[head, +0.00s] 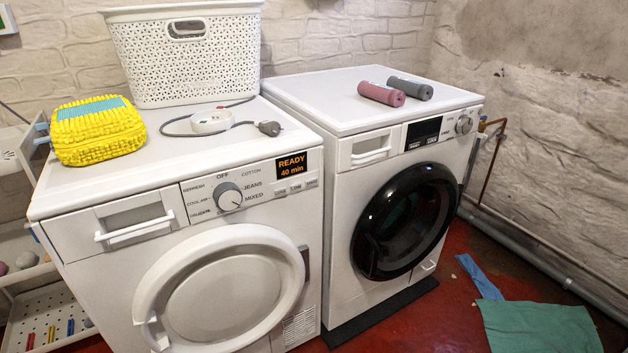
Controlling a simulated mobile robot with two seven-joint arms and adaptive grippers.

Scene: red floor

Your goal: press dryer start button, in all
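The white dryer (165,260) stands at the left with its round white door (222,290) closed. Its program knob (229,197) is ringed by words such as OFF, COTTON, JEANS and MIXED. The lit display (291,166) reads READY, 40 min in orange. Several small grey buttons (296,187) sit in a row just below the display; their lettering is too small to tell which is start. Neither of my grippers is in view.
A washing machine (400,145) with a black door stands to the right, two rolls (382,94) on top. On the dryer are a white basket (187,60), a yellow bag (97,131) and a corded power strip (211,121). Green cloth (540,327) lies on the red floor.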

